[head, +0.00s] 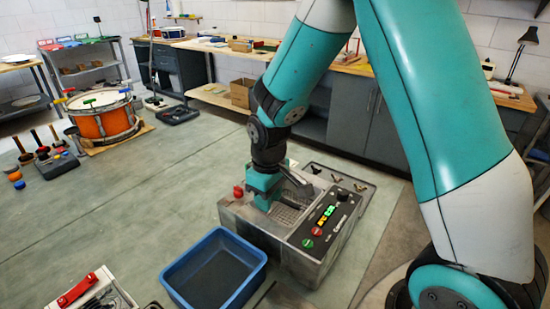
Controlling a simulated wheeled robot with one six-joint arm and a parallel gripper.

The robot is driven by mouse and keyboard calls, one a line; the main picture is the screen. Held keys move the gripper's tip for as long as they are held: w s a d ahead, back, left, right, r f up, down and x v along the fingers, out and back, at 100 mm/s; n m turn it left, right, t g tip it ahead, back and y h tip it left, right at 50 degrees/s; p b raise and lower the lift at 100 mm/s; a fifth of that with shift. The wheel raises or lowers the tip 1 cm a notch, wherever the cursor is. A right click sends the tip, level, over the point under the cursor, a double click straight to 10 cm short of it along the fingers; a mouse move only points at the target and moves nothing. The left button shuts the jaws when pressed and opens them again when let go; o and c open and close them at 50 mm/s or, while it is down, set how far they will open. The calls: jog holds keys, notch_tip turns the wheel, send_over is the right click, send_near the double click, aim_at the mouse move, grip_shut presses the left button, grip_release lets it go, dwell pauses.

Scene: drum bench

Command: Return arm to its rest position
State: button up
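My arm comes down from the top of the head view, in teal and dark grey. My gripper (280,195) is low over the left part of a grey metal machine box (322,262), by its perforated recess (287,217). A red knob-like piece (238,191) is just left of the gripper. I cannot tell whether the gripper touches the box, and its fingertips are too small and partly hidden to show whether they are open or shut.
A blue bin (214,268) stands in front of the box. An orange drum (104,122) is at the left, with mallets and coloured pieces beside it. A tray with a red tool (77,291) is at the bottom left. Cabinets line the back wall. The left-middle floor is clear.

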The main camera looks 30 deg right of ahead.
jog(key=s+r, duration=0.3)
jog(key=r, duration=1)
jog(key=shift+d+r+t, duration=0.25)
jog(key=shift+d+t, duration=0.05)
jog(key=shift+t, duration=0.1)
